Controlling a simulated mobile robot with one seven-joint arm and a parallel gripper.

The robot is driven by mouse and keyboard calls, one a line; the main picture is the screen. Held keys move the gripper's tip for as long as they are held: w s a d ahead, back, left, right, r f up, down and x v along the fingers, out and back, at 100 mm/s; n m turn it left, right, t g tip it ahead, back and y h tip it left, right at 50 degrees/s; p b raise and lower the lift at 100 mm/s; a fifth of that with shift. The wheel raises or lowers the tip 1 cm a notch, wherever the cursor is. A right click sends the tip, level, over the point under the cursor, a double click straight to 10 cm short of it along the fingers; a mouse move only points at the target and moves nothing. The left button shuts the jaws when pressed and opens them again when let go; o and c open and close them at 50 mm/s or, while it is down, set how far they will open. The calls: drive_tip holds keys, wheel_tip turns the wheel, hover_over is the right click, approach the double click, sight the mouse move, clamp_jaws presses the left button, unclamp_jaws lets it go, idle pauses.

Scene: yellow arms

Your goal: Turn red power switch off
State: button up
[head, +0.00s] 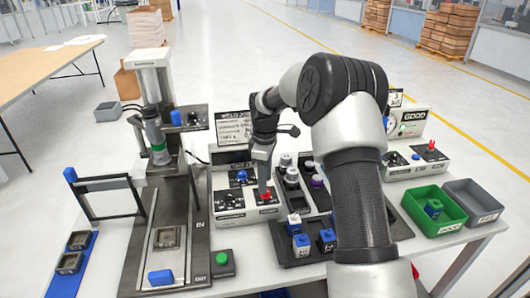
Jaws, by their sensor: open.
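A light grey control box (228,203) stands at the middle of the table, with a blue knob and a dark display. A small red switch (267,197) is on its right part. My gripper (264,187) points down right over that red switch, its fingertips at or just above it. The fingers partly hide the switch, so I cannot tell its position or whether they touch it. The gap between the fingers is hard to see, and nothing shows held. A second red switch (432,145) stands up on the right-hand box (408,160).
A dark tray (285,250) with blue-and-white parts is in front of the right side of the box. A press stand (160,225) rises on the left. Green (424,222) and grey (478,209) bins sit at the right. A green button (222,258) is at the front.

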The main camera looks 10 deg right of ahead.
wheel_tip(320, 180, up, 14)
idle(0.3)
drive_tip(key=shift+r, duration=0.15)
drive_tip(key=s+r+m+t+p, duration=0.2)
drive_tip(key=s+r+m, duration=0.3)
drive_tip(key=s+r, duration=0.8)
drive_tip(key=s+f+m+t, duration=0.1)
drive_tip(key=s+m, duration=0.3)
drive_tip(key=s, duration=0.6)
drive_tip(key=s+f+m+t+p, duration=0.1)
drive_tip(key=s+m, duration=0.3)
drive_tip(key=s, duration=0.7)
drive_tip(key=shift+d+f+t, duration=0.15)
drive_tip(key=shift+f+t, duration=0.25)
drive_tip(key=shift+t, duration=0.4)
drive_tip(key=shift+s, duration=0.1)
